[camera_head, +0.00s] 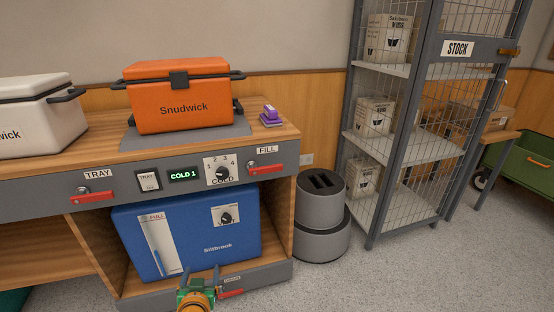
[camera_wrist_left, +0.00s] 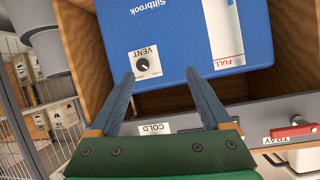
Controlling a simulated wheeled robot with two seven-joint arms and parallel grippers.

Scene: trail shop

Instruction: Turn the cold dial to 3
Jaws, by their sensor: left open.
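The cold dial (camera_head: 221,172) is a dark knob on a white plate marked with numbers and COLD, on the grey front panel of the counter. The green display (camera_head: 185,175) left of it reads COLD 1. My left gripper (camera_head: 201,270) is low in front of the counter, below the dial and apart from it, in front of the blue Siltbrook box (camera_head: 190,235). In the left wrist view, which is upside down, its two fingers (camera_wrist_left: 160,76) are spread and empty. The COLD label (camera_wrist_left: 155,128) shows between them; the knob is hidden there. My right gripper is not in view.
An orange cooler (camera_head: 180,97) stands above. A grey bin (camera_head: 320,215) stands right.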

